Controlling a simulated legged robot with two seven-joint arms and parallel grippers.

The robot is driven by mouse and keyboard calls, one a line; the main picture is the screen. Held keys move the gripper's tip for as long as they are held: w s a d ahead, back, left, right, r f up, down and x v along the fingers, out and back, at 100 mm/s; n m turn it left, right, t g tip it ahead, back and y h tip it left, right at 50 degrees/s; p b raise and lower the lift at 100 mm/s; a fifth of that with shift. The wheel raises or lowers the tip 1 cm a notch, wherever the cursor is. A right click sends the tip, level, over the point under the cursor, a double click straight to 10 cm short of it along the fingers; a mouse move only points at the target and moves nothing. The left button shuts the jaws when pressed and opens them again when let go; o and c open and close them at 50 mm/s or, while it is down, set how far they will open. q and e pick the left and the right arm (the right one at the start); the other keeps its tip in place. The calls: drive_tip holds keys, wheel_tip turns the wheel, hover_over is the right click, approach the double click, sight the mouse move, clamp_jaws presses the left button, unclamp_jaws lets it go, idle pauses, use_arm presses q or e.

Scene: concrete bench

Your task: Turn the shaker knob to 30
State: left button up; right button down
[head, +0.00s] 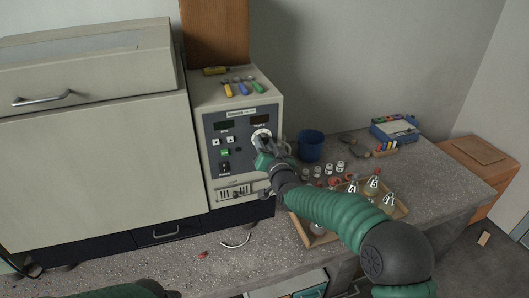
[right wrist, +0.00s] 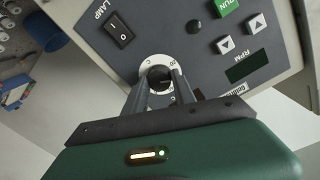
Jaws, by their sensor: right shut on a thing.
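The shaker knob (right wrist: 158,77) is dark and sits in a white dial ring (right wrist: 147,66) on the grey control panel. In the head view the white dial (head: 261,134) shows at the panel's upper right, partly hidden by my gripper. My right gripper (head: 264,146) reaches the panel from the lower right. In the right wrist view its two fingers (right wrist: 158,92) are shut on the knob, one on each side. Marks on the dial are too small to read surely. My left gripper is not in view; only part of my left arm shows at the bottom edge.
A rocker switch (right wrist: 123,31), a green RUN button (right wrist: 228,7) and arrow buttons surround the knob. Screwdrivers (head: 240,87) lie on the housing. A blue cup (head: 311,146), small vials and a tray (head: 400,211) of flasks stand right, beneath and beside my right arm.

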drive_tip(key=shift+f+m+b, duration=0.45)
drive_tip(key=shift+m+b, duration=0.45)
drive_tip(key=shift+m, duration=0.2)
drive_tip(key=c, duration=1.3)
unclamp_jaws()
drive_tip(key=shift+s, duration=0.1)
drive_tip(key=shift+o, duration=1.1)
drive_tip(key=shift+r, duration=0.15)
drive_tip(key=shift+o, duration=0.2)
drive_tip(key=shift+r, duration=0.1)
drive_tip(key=b+v, duration=0.3)
drive_tip(key=v, duration=1.3)
drive_tip(key=shift+s+d, duration=0.25)
drive_tip(key=shift+s, duration=0.05)
